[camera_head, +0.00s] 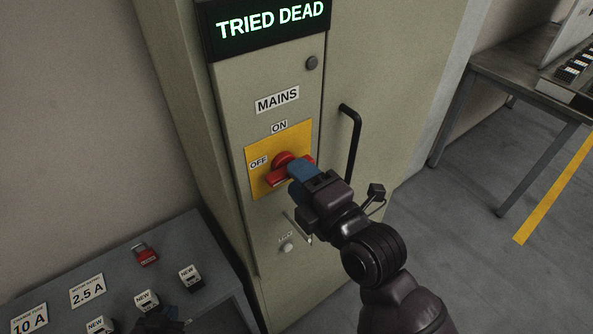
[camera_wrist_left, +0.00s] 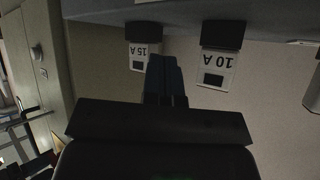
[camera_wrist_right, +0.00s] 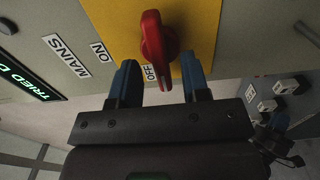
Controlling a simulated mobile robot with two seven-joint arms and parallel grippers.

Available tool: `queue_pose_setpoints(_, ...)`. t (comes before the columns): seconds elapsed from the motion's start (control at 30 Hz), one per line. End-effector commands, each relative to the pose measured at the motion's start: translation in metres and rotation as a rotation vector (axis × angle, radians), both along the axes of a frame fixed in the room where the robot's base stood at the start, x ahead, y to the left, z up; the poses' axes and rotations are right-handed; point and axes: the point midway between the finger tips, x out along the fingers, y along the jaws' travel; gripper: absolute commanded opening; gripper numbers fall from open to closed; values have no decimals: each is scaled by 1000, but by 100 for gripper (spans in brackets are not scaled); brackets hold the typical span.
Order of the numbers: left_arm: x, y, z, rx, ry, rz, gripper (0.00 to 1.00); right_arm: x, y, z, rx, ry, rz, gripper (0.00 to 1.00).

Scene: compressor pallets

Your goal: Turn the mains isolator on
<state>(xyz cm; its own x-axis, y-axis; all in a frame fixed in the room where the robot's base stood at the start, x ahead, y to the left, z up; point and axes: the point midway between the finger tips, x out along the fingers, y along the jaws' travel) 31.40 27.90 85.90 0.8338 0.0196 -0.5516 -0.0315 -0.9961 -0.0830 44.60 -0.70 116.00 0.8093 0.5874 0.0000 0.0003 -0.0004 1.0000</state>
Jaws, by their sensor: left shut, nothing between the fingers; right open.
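The mains isolator has a red rotary handle (camera_head: 283,161) on a yellow plate (camera_head: 262,190), with ON above and OFF at the left. The handle lies roughly level, its end toward OFF. In the right wrist view, the red handle (camera_wrist_right: 152,40) sits between the blue fingers of my open right gripper (camera_wrist_right: 158,82); contact is not visible. The head view shows my right gripper (camera_head: 300,172) partly covering the handle. My left gripper (camera_head: 165,322) is low at the bottom edge, away from the isolator; its fingers (camera_wrist_left: 165,80) are shut and empty in the left wrist view.
A lit sign (camera_head: 272,25) above the isolator reads TRIED DEAD. A black door handle (camera_head: 351,143) stands right of it. A grey bench (camera_head: 185,240) at lower left holds a red padlock (camera_head: 145,254), NEW blocks and rating labels. A table (camera_head: 510,75) stands at far right.

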Motion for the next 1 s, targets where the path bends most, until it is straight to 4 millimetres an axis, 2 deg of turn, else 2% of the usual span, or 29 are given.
queue_pose_setpoints(0.2, -1, 0, 1, 0, 1, 0, 0, 10, 7, 0, 0, 0, 0, 43)
queue_pose_setpoints(0.47, -1, 0, 2, 0, 0, 0, 0, 10, 8, 0, 0, 0, 1, 43)
queue_pose_setpoints(0.7, -1, 0, 2, 0, -1, 0, 0, 10, 8, 0, 0, 0, 1, 7)
queue_pose_setpoints(0.77, -1, 0, 2, 0, -1, 0, 0, 10, 8, 0, 0, 0, 1, 0)
queue_pose_setpoints(1.0, -1, 0, 2, 0, -1, 0, 0, 10, 8, 0, 10, 7, 1, 0)
